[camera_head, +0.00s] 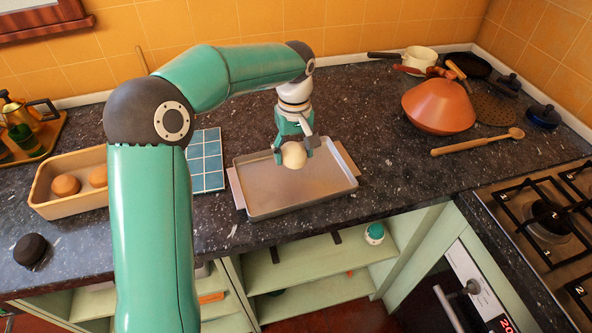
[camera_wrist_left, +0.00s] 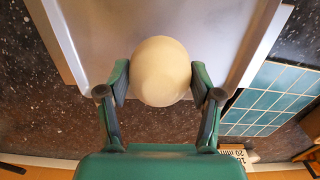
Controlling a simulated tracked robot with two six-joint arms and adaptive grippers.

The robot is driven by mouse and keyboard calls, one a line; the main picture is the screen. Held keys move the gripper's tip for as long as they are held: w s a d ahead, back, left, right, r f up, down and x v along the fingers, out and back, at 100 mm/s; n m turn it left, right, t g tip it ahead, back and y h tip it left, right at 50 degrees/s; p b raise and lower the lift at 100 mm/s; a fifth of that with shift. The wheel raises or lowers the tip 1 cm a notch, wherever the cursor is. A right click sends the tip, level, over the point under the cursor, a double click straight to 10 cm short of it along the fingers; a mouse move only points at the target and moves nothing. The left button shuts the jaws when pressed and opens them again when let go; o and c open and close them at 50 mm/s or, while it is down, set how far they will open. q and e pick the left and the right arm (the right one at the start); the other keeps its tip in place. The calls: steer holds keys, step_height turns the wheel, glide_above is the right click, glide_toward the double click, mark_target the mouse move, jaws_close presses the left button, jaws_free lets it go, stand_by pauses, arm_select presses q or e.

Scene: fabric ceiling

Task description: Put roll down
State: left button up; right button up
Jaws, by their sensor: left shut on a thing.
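My left gripper (camera_head: 294,150) is shut on a pale, round roll (camera_head: 294,156), holding it between its two fingers. In the head view the roll is over the back part of a grey metal tray (camera_head: 262,208) on the dark counter. In the left wrist view the roll (camera_wrist_left: 161,72) sits between the fingertips, with the tray (camera_wrist_left: 105,30) beneath and beyond it. I cannot tell whether the roll touches the tray. The rest of the tray looks empty. My right gripper is not in view.
A wooden box (camera_head: 50,203) with brown rolls stands at the left. Blue tiles (camera_head: 206,160) lie left of the tray. An orange lidded pot (camera_head: 438,108), a wooden spoon (camera_head: 478,143) and a gas hob (camera_head: 545,215) are at the right. Open shelves lie below the counter.

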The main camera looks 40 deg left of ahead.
mark_target(293, 178)
arm_select(q)
step_height(293, 178, down, 6)
steer(key=shift+f, duration=0.1)
steer(key=shift+s, duration=0.1)
stand_by(0.3)
steer(key=shift+f, duration=0.1)
steer(key=o, duration=1.1)
steer(key=shift+o, duration=0.2)
steer(key=shift+r, duration=0.3)
step_height(293, 178, up, 12)
steer(key=shift+f, duration=0.1)
